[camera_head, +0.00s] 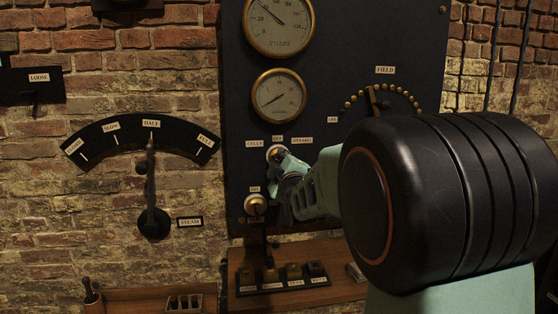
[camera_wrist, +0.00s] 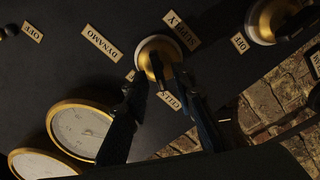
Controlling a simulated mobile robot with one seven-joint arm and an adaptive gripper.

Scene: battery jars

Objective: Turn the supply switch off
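The supply switch (camera_head: 275,152) is a round brass-and-white knob on the dark panel, with CELLS at its left and DYNAMO at its right. In the wrist view the switch (camera_wrist: 158,52) shows large, with the SUPPLY label (camera_wrist: 182,30) beside it and a dark handle (camera_wrist: 159,73) sticking out. The label by my left finger is mostly hidden. My gripper (camera_wrist: 158,82) has its fingers apart, one on each side of the handle; contact is unclear. In the head view my gripper (camera_head: 286,163) is right at the switch and covers its lower right side. The handle's exact setting is unclear.
A second brass knob (camera_head: 256,204) with an OFF label sits just below left. Gauges (camera_head: 279,95) are above, the FIELD dial (camera_head: 378,101) is upper right, and a steam lever (camera_head: 151,190) stands left. A wooden shelf (camera_head: 300,296) juts out below. My arm hides the panel's lower right.

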